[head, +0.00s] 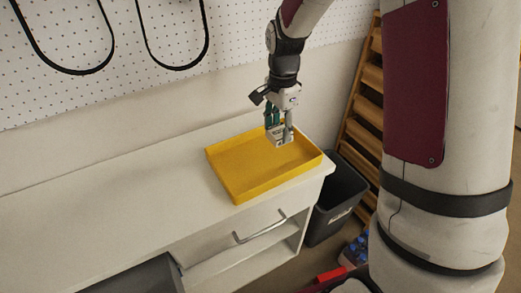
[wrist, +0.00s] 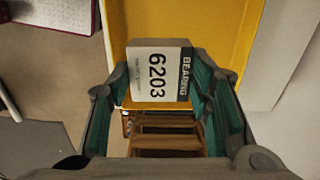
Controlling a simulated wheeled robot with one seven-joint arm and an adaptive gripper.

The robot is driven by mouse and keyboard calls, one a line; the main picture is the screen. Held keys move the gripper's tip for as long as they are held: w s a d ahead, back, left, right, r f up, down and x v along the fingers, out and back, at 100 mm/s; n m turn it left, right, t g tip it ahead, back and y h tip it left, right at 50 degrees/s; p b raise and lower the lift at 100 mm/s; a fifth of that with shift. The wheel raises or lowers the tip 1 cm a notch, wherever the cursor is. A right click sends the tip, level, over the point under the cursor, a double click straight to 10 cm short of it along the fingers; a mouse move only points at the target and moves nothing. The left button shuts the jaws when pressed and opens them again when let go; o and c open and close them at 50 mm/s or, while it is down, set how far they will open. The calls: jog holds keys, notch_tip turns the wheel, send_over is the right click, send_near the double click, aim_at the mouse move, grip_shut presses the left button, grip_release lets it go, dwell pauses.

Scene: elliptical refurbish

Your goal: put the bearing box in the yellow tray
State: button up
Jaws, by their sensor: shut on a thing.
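The yellow tray (head: 240,195) is a shallow open tray on the right end of the white bench. In the head view my gripper and the box appear over the back right part of the tray. The tray also shows behind the box in the wrist view (wrist: 200,18). The height of the box above the tray floor is hard to tell.
The white bench top (head: 100,215) is clear left of the tray. A dark bin (head: 336,200) and a wooden slatted rack (head: 367,110) stand right of the bench.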

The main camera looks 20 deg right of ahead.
notch_tip(320, 180, down, 10)
jog(key=shift+w+r, duration=0.1)
jog(key=shift+w, duration=0.05)
dwell(0.4)
jog(key=shift+f, duration=0.2)
jog(key=o, duration=1.2)
